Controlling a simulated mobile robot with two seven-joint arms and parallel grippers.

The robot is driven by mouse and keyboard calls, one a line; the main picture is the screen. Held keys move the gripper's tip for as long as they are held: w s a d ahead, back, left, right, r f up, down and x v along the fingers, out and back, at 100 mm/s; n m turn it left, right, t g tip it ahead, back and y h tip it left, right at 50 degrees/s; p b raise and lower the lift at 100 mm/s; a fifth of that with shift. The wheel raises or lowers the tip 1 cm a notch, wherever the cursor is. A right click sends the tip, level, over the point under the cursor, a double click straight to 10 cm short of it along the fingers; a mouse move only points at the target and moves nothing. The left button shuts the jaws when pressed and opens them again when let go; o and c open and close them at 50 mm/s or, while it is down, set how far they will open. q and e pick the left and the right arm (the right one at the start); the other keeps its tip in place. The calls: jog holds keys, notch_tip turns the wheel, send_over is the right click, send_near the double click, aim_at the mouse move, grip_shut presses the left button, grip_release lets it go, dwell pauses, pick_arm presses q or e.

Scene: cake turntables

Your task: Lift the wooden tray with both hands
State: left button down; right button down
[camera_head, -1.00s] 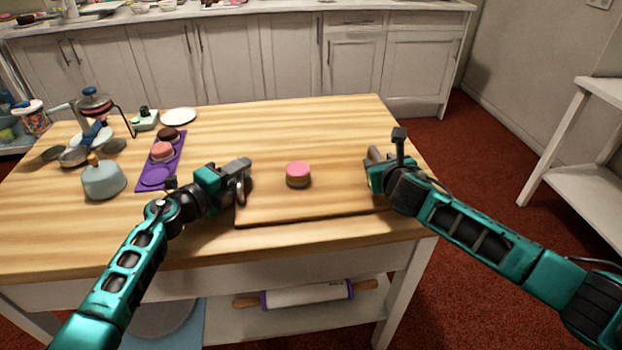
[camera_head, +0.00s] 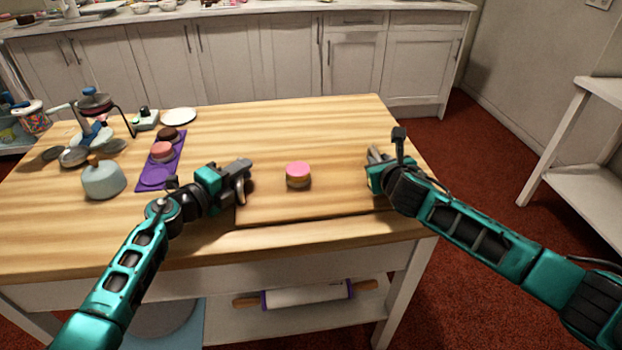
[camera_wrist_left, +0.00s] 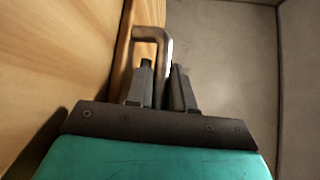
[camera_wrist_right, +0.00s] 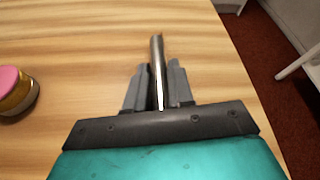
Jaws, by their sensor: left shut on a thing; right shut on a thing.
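The wooden tray (camera_head: 320,212) lies near the front edge of the table, with a small pink-topped cake (camera_head: 298,175) on it. Its wood looks much like the table top. My left gripper (camera_head: 243,170) is at the tray's left end. In the left wrist view its fingers (camera_wrist_left: 162,88) are shut on a metal handle (camera_wrist_left: 150,34). My right gripper (camera_head: 375,158) is at the tray's right end. In the right wrist view its fingers (camera_wrist_right: 158,85) are shut on the other metal handle (camera_wrist_right: 157,50). Whether the tray touches the table is hard to tell.
A purple tray (camera_head: 172,158) with two small cakes stands on the left, near a pale blue lidded pot (camera_head: 103,180). A white plate (camera_head: 179,116) lies farther back. The table behind the wooden tray is clear. A rolling pin (camera_head: 305,295) lies on the shelf below.

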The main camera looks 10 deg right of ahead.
pick_arm(q)
jog(key=shift+r, duration=0.15)
pick_arm(e)
jog(key=shift+r, duration=0.15)
